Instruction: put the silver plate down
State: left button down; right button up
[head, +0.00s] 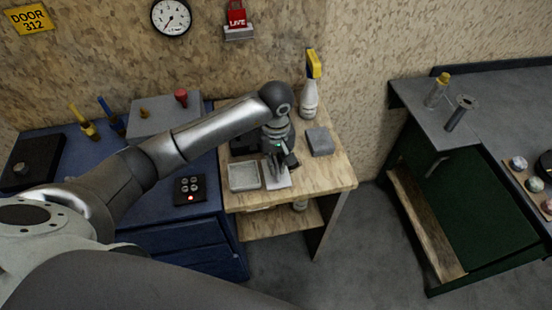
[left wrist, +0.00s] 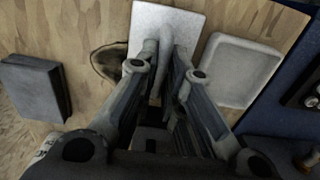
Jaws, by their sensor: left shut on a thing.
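The silver plate (head: 278,179) is a flat, pale grey rectangle with a bar-like handle, over the wooden bench top (head: 335,174). It also shows in the left wrist view (left wrist: 186,22), beyond my fingers. My left gripper (head: 277,162) points down and is shut on the plate's handle; in the left wrist view the fingers (left wrist: 164,62) flank it. The fingers partly cover the plate. I cannot tell whether its underside touches the bench. My right gripper is not in view.
A shallow grey tray (head: 243,178) sits close left of the plate. A grey block (head: 320,141) and a spray bottle (head: 310,92) stand to the right and behind. A blue cabinet (head: 185,220) adjoins on the left. Bare wood lies right of the plate.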

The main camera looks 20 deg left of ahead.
aim_at(276, 164)
pick_arm(q)
jog(key=shift+f, duration=0.15)
jog(key=c, duration=2)
grip_release()
jog(key=o, duration=0.5)
jog(key=shift+c, duration=0.2)
jog(key=shift+r, duration=0.25)
notch_tip(276, 164, up, 12)
jog(key=b, duration=0.4)
